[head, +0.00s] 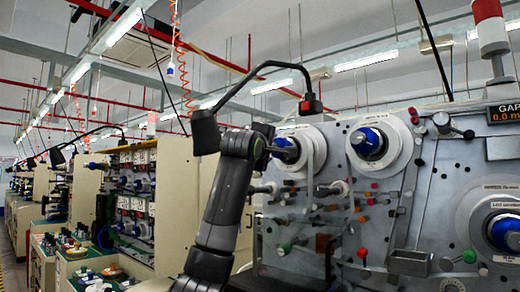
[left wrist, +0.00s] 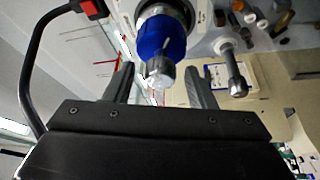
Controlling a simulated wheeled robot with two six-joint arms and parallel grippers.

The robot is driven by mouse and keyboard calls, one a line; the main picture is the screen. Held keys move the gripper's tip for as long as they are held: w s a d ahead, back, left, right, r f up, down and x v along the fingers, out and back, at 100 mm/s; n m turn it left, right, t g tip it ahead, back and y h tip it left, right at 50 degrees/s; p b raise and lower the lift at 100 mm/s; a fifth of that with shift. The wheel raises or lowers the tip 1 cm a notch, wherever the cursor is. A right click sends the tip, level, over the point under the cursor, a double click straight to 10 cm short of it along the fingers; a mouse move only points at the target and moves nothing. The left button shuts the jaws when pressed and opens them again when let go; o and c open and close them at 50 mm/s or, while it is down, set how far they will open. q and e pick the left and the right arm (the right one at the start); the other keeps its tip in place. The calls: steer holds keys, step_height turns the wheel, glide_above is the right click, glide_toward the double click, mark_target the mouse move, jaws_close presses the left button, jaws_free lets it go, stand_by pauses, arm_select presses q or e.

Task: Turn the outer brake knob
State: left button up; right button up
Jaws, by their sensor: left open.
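A blue spindle hub (left wrist: 160,38) shows in the left wrist view, with a grey collar and a pale, shiny knob (left wrist: 160,72) at its outer end. My left gripper (left wrist: 158,82) is open, with one finger on each side of the knob; I see no clear contact. In the head view, my left gripper (head: 281,152) is in front of the upper left spindle (head: 292,141) of the grey machine panel and partly hides it. Which part is the outer brake knob is not marked. My right gripper is not in view.
A grey rod with a round end (left wrist: 237,82) is close to the right finger. A second blue hub (head: 367,143) and a third (head: 505,232) are further right on the panel (head: 440,200). Several small pegs and coloured knobs stick out below. A black lamp arm (head: 270,66) arches above.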

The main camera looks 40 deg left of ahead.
arm_select(q)
steer(key=b+v, duration=0.8)
steer(key=v, duration=0.9)
steer(key=shift+w+f, duration=0.1)
